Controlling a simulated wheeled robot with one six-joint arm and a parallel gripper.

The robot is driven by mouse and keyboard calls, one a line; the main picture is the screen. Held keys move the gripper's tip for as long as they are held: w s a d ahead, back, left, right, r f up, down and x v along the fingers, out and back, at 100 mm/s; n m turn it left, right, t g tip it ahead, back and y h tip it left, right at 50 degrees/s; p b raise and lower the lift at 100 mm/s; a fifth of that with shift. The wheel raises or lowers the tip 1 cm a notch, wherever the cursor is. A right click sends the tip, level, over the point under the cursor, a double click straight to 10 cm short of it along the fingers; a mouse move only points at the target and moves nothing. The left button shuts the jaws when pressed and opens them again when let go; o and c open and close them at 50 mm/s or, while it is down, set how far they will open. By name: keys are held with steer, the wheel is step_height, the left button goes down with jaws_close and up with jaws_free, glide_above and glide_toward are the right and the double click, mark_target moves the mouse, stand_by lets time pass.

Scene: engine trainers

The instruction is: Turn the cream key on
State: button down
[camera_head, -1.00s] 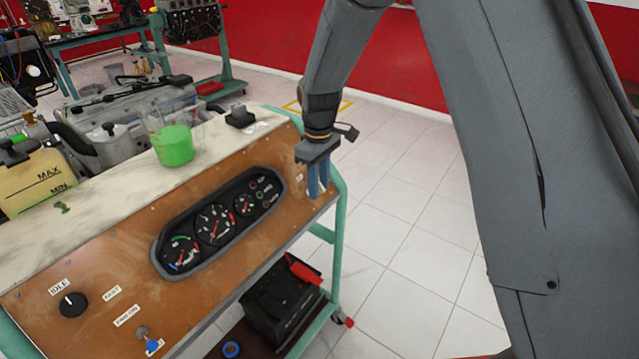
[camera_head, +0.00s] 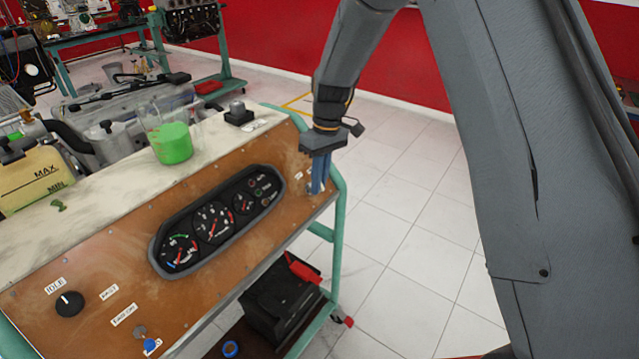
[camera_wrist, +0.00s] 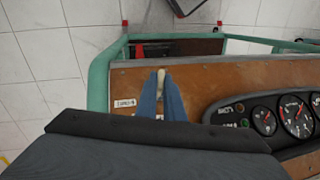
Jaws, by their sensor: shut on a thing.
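My gripper (camera_head: 318,184) is at the right end of the wooden dashboard panel (camera_head: 100,262), with its blue fingers pointing down at the panel face. In the wrist view my gripper (camera_wrist: 160,88) is shut on the cream key (camera_wrist: 161,76), whose pale tip shows between the two blue fingers. The rest of the key and its seat in the panel are hidden by the fingers. In the head view the key is hidden behind the gripper. A small white label (camera_wrist: 124,103) sits left of the key in the wrist view.
The gauge cluster (camera_head: 217,222) lies left of my gripper. A black knob (camera_head: 70,303) and a blue-tipped switch (camera_head: 150,345) are at the panel's lower left. A beaker of green liquid (camera_head: 172,143) stands on the top. A green frame (camera_head: 338,235) edges the panel's right side.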

steer(key=m+g+y+b, duration=0.2)
steer(key=m+y, duration=0.1)
steer(key=shift+w+d+f, duration=0.1)
steer(key=shift+d, duration=0.05)
steer(key=shift+m, duration=0.3)
stand_by(0.5)
steer(key=c, duration=1.9)
jaws_free()
steer(key=shift+o, duration=0.2)
steer(key=b+v, duration=0.2)
steer(key=v, duration=0.6)
steer(key=shift+f, duration=0.1)
